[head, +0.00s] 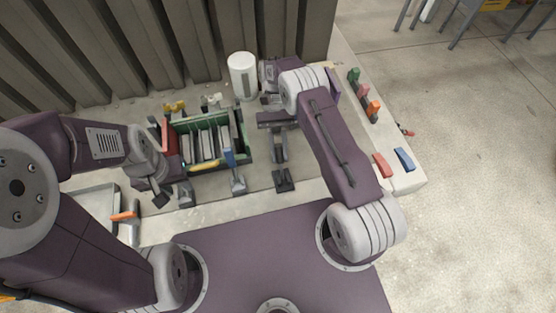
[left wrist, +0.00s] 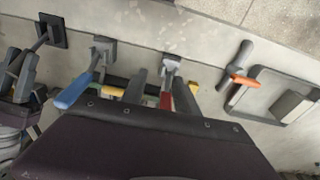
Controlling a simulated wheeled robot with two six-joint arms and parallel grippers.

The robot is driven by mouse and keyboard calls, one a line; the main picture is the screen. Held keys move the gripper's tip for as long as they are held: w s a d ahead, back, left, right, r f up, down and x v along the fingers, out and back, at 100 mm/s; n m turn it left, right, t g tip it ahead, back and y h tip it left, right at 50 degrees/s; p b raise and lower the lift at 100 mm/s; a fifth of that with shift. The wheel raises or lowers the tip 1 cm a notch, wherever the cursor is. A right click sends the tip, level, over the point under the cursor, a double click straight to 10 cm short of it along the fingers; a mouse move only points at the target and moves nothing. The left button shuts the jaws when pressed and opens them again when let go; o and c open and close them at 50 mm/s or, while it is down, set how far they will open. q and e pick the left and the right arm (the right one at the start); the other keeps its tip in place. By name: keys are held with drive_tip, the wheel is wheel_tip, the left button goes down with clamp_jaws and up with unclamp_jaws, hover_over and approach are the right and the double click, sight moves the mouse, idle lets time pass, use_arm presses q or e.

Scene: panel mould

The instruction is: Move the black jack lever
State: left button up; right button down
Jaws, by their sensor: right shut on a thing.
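The black jack lever (head: 278,150) rises from its dark base (head: 284,180) in front of the right end of the green mould box (head: 245,140). It also shows in the left wrist view (left wrist: 40,43) at the upper left. My right gripper (head: 278,128) is shut on the lever's upper part; its fingers show at the left edge of the left wrist view (left wrist: 24,75). My left gripper (head: 160,197) hangs beside the mould's left front corner, by the jack of the red lever (head: 170,140).
A blue lever (head: 229,157) stands left of the black one; a yellow bar (head: 205,166) lies along the mould's front. A white cylinder (head: 242,75) stands behind. Coloured blocks (head: 382,164) lie at the right end. A tray with an orange-handled tool (head: 123,216) is at the left.

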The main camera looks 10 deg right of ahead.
sight(281, 149)
drive_tip(key=shift+w+f+g+b, duration=0.2)
drive_tip(key=shift+f+g+b, duration=0.15)
drive_tip(key=shift+b, duration=0.2)
use_arm(q)
wheel_tip(281, 149, down, 2)
drive_tip(key=shift+s+f, duration=0.1)
drive_tip(key=shift+f, duration=0.1)
use_arm(e)
drive_tip(key=shift+r, duration=0.15)
drive_tip(key=c, duration=1.3)
unclamp_jaws()
drive_tip(key=shift+o, duration=0.2)
wheel_tip(281, 149, up, 5)
drive_tip(key=p, duration=0.5)
drive_tip(key=shift+s+d+b, duration=0.25)
drive_tip(key=shift+b, duration=0.15)
use_arm(q)
wheel_tip(281, 149, up, 4)
drive_tip(key=shift+f+b, duration=0.1)
drive_tip(key=shift+b, duration=0.25)
use_arm(e)
drive_tip(key=s+d+r, duration=0.6)
drive_tip(key=s+d, duration=0.1)
drive_tip(key=s, duration=0.1)
drive_tip(key=shift+d, duration=0.15)
